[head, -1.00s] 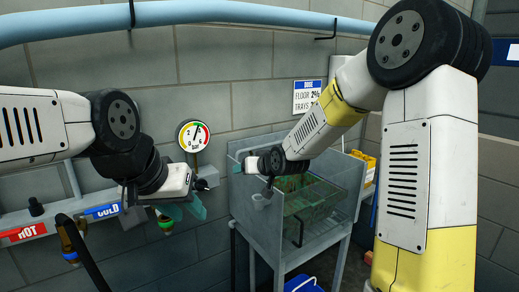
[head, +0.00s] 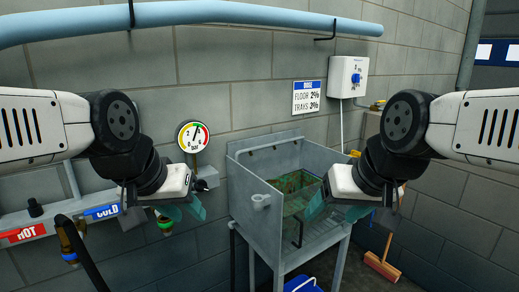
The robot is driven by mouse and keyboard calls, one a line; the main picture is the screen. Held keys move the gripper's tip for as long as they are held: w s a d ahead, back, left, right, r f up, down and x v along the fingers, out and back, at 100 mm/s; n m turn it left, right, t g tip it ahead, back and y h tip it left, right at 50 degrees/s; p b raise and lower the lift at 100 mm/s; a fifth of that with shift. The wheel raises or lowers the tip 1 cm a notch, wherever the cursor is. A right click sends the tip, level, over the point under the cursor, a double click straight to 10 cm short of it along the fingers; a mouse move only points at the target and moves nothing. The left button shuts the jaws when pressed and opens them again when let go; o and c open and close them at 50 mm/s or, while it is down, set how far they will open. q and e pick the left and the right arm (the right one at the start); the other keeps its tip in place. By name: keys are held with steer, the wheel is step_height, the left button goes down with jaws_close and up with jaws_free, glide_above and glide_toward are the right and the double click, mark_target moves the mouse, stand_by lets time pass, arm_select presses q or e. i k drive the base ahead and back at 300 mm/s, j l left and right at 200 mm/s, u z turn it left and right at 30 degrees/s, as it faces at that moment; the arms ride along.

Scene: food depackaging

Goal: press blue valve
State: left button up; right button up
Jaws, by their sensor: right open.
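A round blue knob (head: 355,78) sits on the front of a white wall box (head: 347,72); it is the blue valve-like control that I see. My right gripper (head: 336,207) has teal fingers, is open and empty, and hangs in front of the grey sink, well below and apart from the knob. My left gripper (head: 182,210) has teal fingers, looks open and empty, and is far left of the knob, below the pressure gauge (head: 193,137).
A grey sink (head: 255,220) with a green tray (head: 292,190) inside stands on legs against the wall. Red HOT (head: 22,234) and blue COLD (head: 102,212) labels mark a pipe rail at left. A broom (head: 382,266) stands at right. A blue pipe (head: 230,14) runs overhead.

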mark_target(76, 218)
steer(key=u, duration=1.45)
steer(key=z, duration=1.3)
steer(key=i+u, duration=0.15)
steer(key=u, duration=0.2)
steer(key=i+l+u, duration=0.15)
steer(key=u, duration=0.2)
steer(key=i+l+u, duration=0.15)
steer(key=u, duration=0.2)
